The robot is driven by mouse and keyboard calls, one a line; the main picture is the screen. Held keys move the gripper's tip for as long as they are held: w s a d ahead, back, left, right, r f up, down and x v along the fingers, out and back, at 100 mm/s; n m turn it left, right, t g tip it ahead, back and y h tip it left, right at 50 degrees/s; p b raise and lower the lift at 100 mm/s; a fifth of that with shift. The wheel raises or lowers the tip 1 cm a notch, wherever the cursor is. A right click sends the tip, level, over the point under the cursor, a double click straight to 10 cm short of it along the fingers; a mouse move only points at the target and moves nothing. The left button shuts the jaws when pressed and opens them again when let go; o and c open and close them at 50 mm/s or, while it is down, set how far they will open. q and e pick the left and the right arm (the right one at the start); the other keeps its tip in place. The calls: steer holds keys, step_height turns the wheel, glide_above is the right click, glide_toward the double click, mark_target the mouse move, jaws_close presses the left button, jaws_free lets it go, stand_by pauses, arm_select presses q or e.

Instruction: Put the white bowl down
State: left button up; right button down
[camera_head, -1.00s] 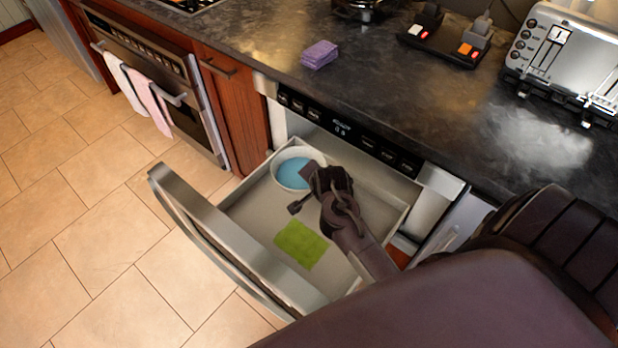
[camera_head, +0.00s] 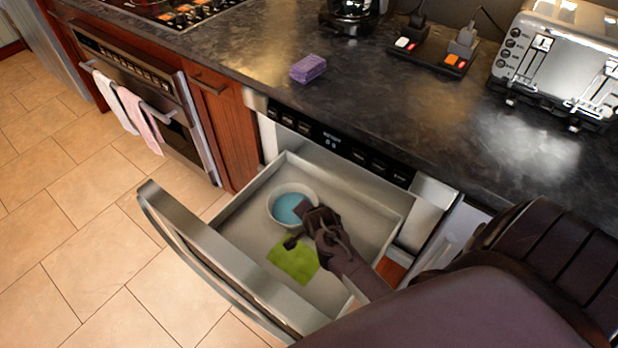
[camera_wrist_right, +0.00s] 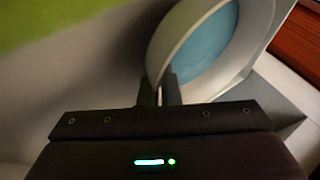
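The white bowl (camera_head: 291,204) with a blue inside is within the open microwave drawer (camera_head: 360,217), left of my right gripper. My right gripper (camera_head: 308,222) is at the bowl's near right side. In the right wrist view the bowl (camera_wrist_right: 205,45) has its rim at the two fingers (camera_wrist_right: 160,92), which look closed on it. The bowl looks roughly upright. I cannot tell whether its base touches the drawer floor. My left gripper is not in view.
A green flat piece (camera_head: 293,259) lies on the drawer floor in front of the bowl. The drawer's steel front (camera_head: 215,265) stands out over the tiled floor. A purple sponge (camera_head: 308,68) and a toaster (camera_head: 560,62) are on the dark counter. The drawer's back is clear.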

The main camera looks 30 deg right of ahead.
steer(key=shift+w, duration=0.1)
steer(key=c, duration=2)
jaws_free()
steer(key=shift+f, duration=0.1)
steer(key=shift+c, duration=0.2)
steer(key=o, duration=0.4)
steer(key=shift+r, duration=0.25)
steer(key=p+v, duration=0.1)
steer(key=v, duration=1.1)
steer(key=shift+p, duration=0.4)
steer(key=shift+f, duration=0.1)
